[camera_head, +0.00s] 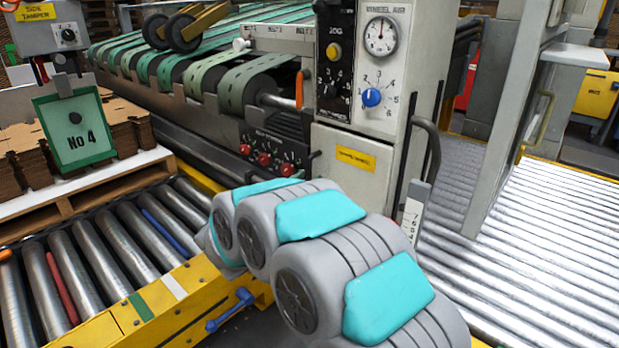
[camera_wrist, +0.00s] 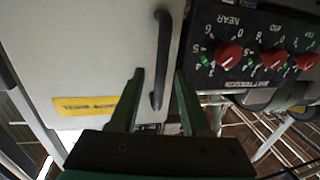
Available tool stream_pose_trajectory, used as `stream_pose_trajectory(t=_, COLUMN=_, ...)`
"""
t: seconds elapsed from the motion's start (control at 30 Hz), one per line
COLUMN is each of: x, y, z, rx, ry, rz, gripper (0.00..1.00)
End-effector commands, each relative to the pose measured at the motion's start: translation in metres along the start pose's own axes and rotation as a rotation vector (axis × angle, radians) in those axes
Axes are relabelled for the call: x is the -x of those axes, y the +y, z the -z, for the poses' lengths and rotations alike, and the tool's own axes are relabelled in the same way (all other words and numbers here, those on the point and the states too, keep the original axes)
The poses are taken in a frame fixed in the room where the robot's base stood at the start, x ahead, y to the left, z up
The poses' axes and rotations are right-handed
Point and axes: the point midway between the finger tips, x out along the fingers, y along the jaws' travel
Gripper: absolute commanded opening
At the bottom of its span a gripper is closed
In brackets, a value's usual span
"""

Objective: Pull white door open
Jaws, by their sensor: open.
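The white door (camera_head: 345,146) is a pale cabinet panel with a yellow label, below the gauge and blue-knob panel. It looks closed. It also fills the upper left of the wrist view (camera_wrist: 90,55), its label upside down. Its dark bar handle (camera_wrist: 163,45) runs along the door's edge nearest the red knobs. My gripper (camera_wrist: 159,73) has two green fingers, spread apart. In the wrist view one finger appears on each side of the handle's lower part; I cannot tell whether they touch it. In the head view my grey and teal arm hides the gripper and the door's lower part.
A black panel with red knobs (camera_wrist: 230,55) sits beside the door's handle edge. A larger dark curved handle (camera_head: 432,150) is on the machine's right side. A roller conveyor (camera_head: 110,250) with a yellow frame lies at left. Ribbed metal flooring (camera_head: 550,240) is open at right.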

Motion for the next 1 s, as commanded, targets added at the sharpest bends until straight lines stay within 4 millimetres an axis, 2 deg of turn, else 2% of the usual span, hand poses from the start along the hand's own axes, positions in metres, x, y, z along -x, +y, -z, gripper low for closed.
stream_pose_trajectory(t=0.2, x=-0.018, y=0.0, z=0.0, rx=-0.002, ry=-0.001, rz=0.002, gripper=0.47)
stream_pose_trajectory(t=0.5, x=-0.019, y=-0.001, z=0.0, rx=-0.002, ry=-0.001, rz=0.003, gripper=0.46)
stream_pose_trajectory(t=0.9, x=-0.019, y=-0.001, z=0.0, rx=-0.002, ry=-0.001, rz=0.003, gripper=0.01)
stream_pose_trajectory(t=1.0, x=-0.019, y=-0.001, z=0.0, rx=-0.002, ry=-0.001, rz=0.003, gripper=0.0)
